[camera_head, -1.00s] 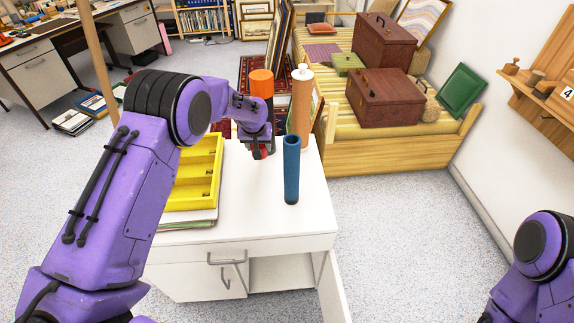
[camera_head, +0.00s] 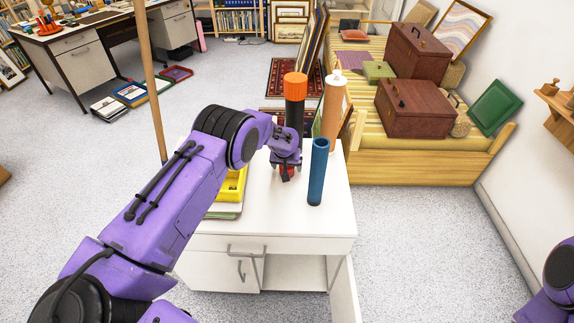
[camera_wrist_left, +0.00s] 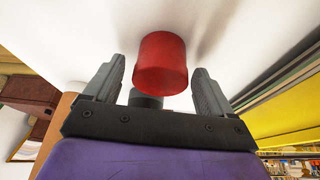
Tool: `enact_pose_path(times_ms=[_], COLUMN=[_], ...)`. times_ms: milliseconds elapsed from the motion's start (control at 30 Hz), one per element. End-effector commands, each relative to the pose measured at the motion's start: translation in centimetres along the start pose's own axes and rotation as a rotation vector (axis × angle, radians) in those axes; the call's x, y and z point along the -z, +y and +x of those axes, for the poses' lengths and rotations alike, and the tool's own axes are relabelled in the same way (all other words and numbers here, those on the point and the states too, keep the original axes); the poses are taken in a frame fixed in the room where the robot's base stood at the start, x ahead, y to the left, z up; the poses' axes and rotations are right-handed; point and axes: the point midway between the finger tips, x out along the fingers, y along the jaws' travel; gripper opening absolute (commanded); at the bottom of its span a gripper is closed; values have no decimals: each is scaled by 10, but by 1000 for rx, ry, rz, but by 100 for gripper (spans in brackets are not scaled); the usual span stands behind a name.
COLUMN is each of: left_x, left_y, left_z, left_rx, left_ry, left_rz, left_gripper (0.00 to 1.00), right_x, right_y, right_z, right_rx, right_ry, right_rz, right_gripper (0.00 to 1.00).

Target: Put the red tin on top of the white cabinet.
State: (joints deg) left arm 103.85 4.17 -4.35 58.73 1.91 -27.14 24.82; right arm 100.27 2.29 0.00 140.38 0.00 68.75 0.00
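The red tin (camera_wrist_left: 161,63) sits between the fingers of my left gripper (camera_wrist_left: 155,85) in the left wrist view, with a gap on each side. The gripper is open. In the head view the left gripper (camera_head: 286,172) is low over the white cabinet (camera_head: 285,220), left of the blue tube. Only a little of the red tin (camera_head: 287,176) shows there, at the fingertips. It appears to be on the cabinet's top, though its contact with the surface is hidden. My right gripper is out of view.
The blue tube (camera_head: 317,175), a tan bottle (camera_head: 334,108) and an orange-capped dark tube (camera_head: 295,100) stand close to the gripper. A yellow tray (camera_head: 233,186) is partly hidden behind my left arm. The cabinet's front right top is clear.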

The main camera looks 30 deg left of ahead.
Motion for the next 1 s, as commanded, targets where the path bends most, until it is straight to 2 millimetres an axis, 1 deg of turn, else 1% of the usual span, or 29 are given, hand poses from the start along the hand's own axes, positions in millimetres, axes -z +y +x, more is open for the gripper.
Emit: enact_pose_path(times_ms=[67,167,267,400,500,600,700,767,1000], left_x=[0,2,3,2,2,1,1,1,0], left_y=[0,0,0,0,0,0,0,0,0], left_z=[-1,-10,-31,-68,-91,-108,-118,-121,-121], left_rx=[0,-1,-1,-1,-1,-1,-1,0,0], left_ry=[1,3,4,4,4,4,2,2,1], left_rz=[0,0,-1,0,-1,-1,-1,-1,-1], left_gripper=[84,84,84,84,84,84,84,84,84], right_x=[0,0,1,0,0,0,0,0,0], right_y=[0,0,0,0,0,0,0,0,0], right_z=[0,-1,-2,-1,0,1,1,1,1], right_rx=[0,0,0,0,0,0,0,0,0], right_ry=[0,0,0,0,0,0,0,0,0], right_rz=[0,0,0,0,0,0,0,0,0], right_gripper=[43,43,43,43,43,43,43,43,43])
